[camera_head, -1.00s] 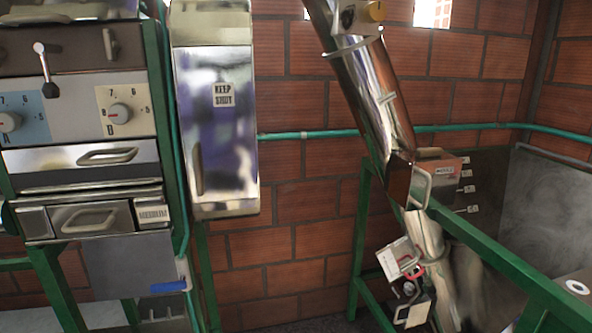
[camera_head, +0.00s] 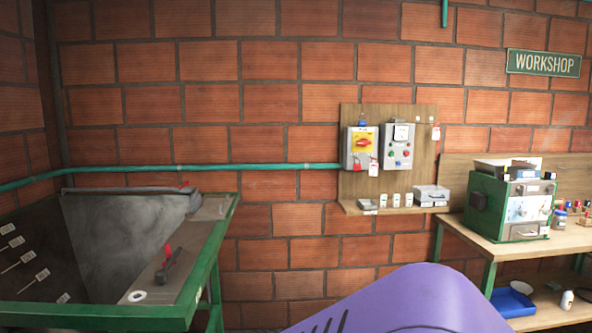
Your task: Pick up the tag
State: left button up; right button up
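A small white tag (camera_head: 373,166) hangs below the grey switch box (camera_head: 359,148) with a yellow plate and red handle, on the wooden wall board. A red padlock-like piece (camera_head: 356,163) hangs beside it. Another small white tag (camera_head: 436,132) with red on it hangs at the board's upper right. Several pale labels or tags (camera_head: 38,275) on thin stems show on the inner wall of the hopper at left. I cannot tell which tag the task means. Neither gripper is in view.
A green-edged metal hopper (camera_head: 222,232) stands at left, with a red-handled tool (camera_head: 170,262) and a white ring (camera_head: 137,296) on its ledge. A wooden workbench (camera_head: 467,236) at right bears a green machine (camera_head: 512,205). A blue tray (camera_head: 508,303) lies on the lower shelf.

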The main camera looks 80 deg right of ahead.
aim_at(372, 166)
jog(key=z, duration=3.05)
jog(key=i+z, duration=0.1)
jog(key=i, duration=0.55)
jog(key=i+j+z, duration=0.1)
jog(key=i, duration=0.5)
